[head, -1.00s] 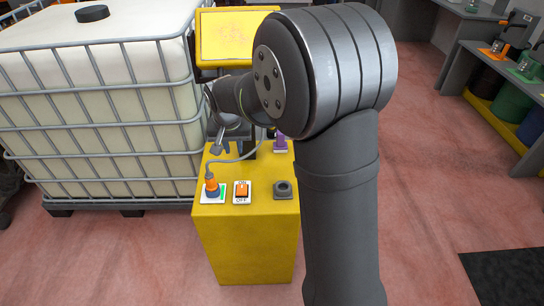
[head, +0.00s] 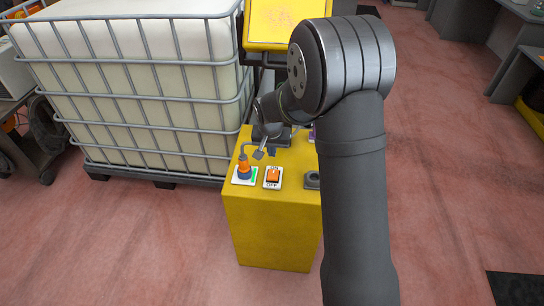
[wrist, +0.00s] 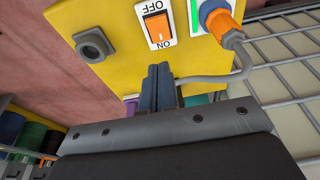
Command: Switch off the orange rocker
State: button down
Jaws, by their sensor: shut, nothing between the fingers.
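The orange rocker (head: 273,175) sits in a white plate on top of the yellow cabinet (head: 265,225). Its ON label is on the far side and OFF on the near side. In the wrist view the rocker (wrist: 158,27) shows upside down, with OFF at the top. I cannot tell for sure which end is pressed in. My gripper (wrist: 158,68) is shut and empty. Its dark fingers point at the rocker from the ON side, with a gap still showing in the wrist view. In the head view the fingers are small, just behind the rocker.
An orange and blue plug (head: 244,167) with a grey cable and green strip stands left of the rocker. A dark round socket (head: 312,179) is right of it. A caged white tank (head: 130,90) is at the left, and a yellow panel (head: 275,28) rises behind.

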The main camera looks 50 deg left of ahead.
send_over(272, 177)
jog(key=x, duration=0.3)
jog(key=s+d+x, duration=0.1)
jog(key=x, duration=0.2)
jog(key=d+x, duration=0.1)
jog(key=x, duration=0.3)
jog(key=shift+s+f, duration=0.3)
jog(key=shift+f, duration=0.05)
jog(key=shift+s+f, duration=0.1)
jog(key=shift+f, duration=0.65)
jog(key=shift+s+d+f, duration=0.25)
jog(key=shift+f, duration=0.3)
jog(key=shift+w+a+r, duration=0.1)
jog(key=shift+w+a+r, duration=0.25)
jog(key=shift+w+a, duration=0.2)
jog(key=shift+r, duration=0.1)
